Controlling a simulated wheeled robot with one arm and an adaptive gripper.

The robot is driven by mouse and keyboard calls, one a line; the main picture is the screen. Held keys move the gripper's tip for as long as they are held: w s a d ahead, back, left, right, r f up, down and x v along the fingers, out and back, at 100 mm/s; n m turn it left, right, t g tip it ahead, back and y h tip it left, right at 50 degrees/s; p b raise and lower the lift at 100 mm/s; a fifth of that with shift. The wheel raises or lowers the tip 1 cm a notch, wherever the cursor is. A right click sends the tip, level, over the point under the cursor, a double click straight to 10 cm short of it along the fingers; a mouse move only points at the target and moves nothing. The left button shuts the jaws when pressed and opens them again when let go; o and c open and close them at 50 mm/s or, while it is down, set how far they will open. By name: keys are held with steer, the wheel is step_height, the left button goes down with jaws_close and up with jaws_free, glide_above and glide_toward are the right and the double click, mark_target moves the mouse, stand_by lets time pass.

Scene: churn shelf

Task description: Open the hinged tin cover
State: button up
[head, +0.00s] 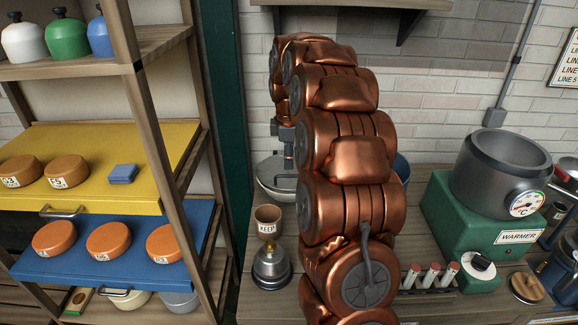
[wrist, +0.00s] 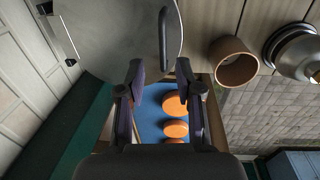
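The tin's round grey cover (wrist: 105,30) fills the top of the wrist view, with a dark bar handle (wrist: 164,38) near its right edge. The cover looks shut. In the head view the tin (head: 272,178) stands on the counter at the back, partly hidden behind my arm. My gripper (wrist: 160,72) is open and empty in the wrist view. Its fingertips are spread on either side of the line of the handle, just short of it in the picture; I cannot tell the depth gap.
A brown cup marked KEEP (head: 267,220) and a metal bell-shaped item (head: 271,266) stand in front of the tin. A shelf with yellow (head: 95,150) and blue (head: 115,250) boards is at left. A green warmer with a grey pot (head: 500,175) is at right.

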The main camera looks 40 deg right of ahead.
steer(key=shift+w+f+p, duration=0.15)
steer(key=shift+f+p, duration=0.2)
steer(key=shift+f, duration=1.6)
jaws_close()
steer(key=c, duration=0.7)
jaws_free()
steer(key=o, duration=0.7)
steer(key=shift+r, duration=0.1)
step_height(320, 180, up, 12)
steer(key=s, duration=0.1)
steer(key=shift+a, duration=0.3)
